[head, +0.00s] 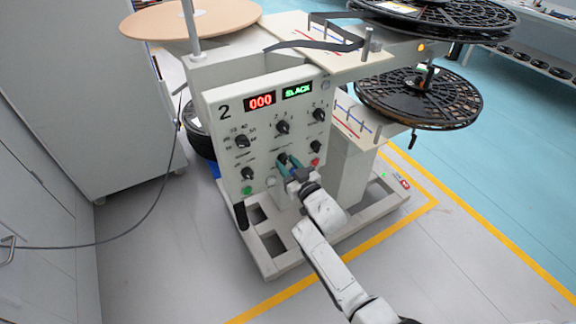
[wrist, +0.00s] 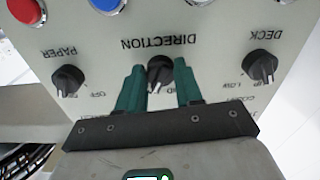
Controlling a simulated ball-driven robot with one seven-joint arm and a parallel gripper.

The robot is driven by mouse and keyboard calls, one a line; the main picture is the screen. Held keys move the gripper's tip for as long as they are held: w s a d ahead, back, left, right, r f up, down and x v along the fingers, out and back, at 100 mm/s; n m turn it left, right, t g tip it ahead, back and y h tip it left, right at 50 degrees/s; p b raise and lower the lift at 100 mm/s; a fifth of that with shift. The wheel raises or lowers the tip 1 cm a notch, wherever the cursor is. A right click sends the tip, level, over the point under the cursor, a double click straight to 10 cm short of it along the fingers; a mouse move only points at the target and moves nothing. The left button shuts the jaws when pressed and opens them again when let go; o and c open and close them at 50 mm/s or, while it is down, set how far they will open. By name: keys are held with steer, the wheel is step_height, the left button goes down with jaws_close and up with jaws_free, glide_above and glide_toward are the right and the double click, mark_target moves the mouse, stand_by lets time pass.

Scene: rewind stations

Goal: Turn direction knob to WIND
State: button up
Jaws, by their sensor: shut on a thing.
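The direction knob (wrist: 159,70) is a small black knob with a white pointer line, under the upside-down label DIRECTION in the wrist view. My gripper (wrist: 160,80) has one green finger on each side of it and is shut on it. The pointer faces the bottom of the wrist picture, toward my palm. Letters of a position label show beside the pointer, but the fingers hide most of it. In the head view my gripper (head: 288,164) is at the lower middle of the station 2 panel (head: 262,165), and the knob is covered.
The panel has a red display (head: 260,101) reading 000 and a green display (head: 298,91) reading SLACK. The PAPER knob (wrist: 67,79) and DECK knob (wrist: 259,66) flank my fingers. A red button (wrist: 25,11) is nearby. Film reels (head: 420,97) overhang at the right.

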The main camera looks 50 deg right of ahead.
steer(key=n+b, duration=0.3)
steer(key=n, duration=0.8)
steer(key=shift+d, duration=0.1)
steer(key=shift+n, duration=0.4)
stand_by(0.4)
steer(key=o, duration=1)
steer(key=shift+r, duration=0.1)
steer(key=shift+o, duration=0.2)
steer(key=p+v, duration=0.1)
steer(key=v, duration=1)
